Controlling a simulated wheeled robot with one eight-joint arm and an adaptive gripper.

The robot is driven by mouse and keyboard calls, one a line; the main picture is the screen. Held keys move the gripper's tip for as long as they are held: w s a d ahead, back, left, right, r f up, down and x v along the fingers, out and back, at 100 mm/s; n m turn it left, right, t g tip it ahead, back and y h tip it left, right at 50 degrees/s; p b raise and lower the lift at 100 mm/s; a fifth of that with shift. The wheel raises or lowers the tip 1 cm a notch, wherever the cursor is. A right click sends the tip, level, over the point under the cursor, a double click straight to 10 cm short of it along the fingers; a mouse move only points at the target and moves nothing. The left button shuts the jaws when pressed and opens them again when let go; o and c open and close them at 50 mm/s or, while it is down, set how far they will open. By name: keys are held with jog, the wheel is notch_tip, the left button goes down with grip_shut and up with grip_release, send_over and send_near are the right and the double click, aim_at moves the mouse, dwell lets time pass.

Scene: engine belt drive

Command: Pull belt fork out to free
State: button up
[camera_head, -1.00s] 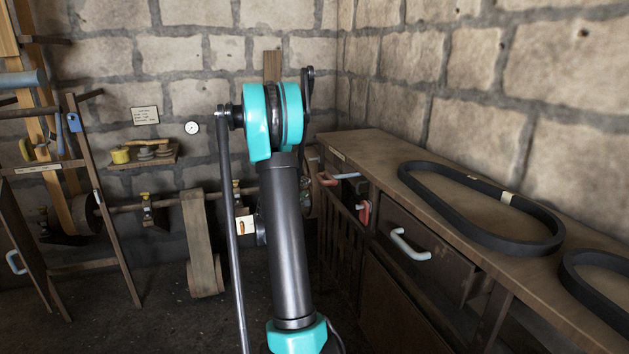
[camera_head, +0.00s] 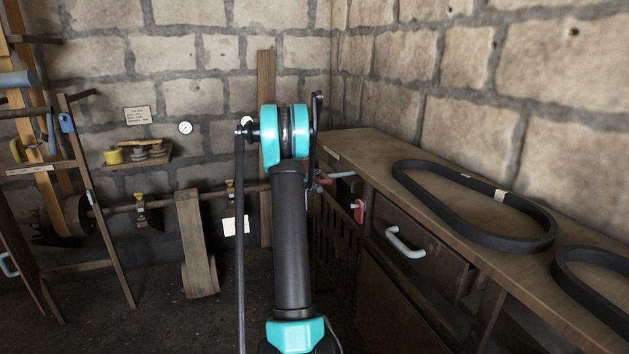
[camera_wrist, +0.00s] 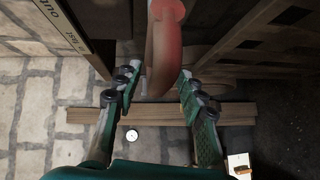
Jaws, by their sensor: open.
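A red curved handle (camera_wrist: 164,45) hangs between the two fingers of my gripper (camera_wrist: 157,88) in the wrist view. The gripper is open, with one finger on each side of the handle and visible gaps beside it. In the head view, a red piece (camera_head: 322,181) with a pale bar shows at the bench's far end, just right of my arm; my gripper is hidden there. The belt fork itself is not clearly distinguishable.
The wooden bench (camera_head: 455,225) carries black belts (camera_head: 520,243) and runs along the right wall. Another red handle (camera_head: 359,211) and a pale drawer handle (camera_head: 405,243) stick out from its front. A wooden plank (camera_head: 266,150) stands against the back wall. A shaft (camera_head: 165,202) crosses left.

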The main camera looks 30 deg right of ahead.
jog(key=shift+c, duration=0.4)
grip_shut()
jog(key=w+a, duration=0.2)
jog(key=a, duration=0.7)
jog(key=shift+w+a, duration=0.15)
jog(key=shift+a, duration=0.1)
jog(key=shift+o, duration=0.4)
grip_release()
jog(key=shift+a, duration=0.1)
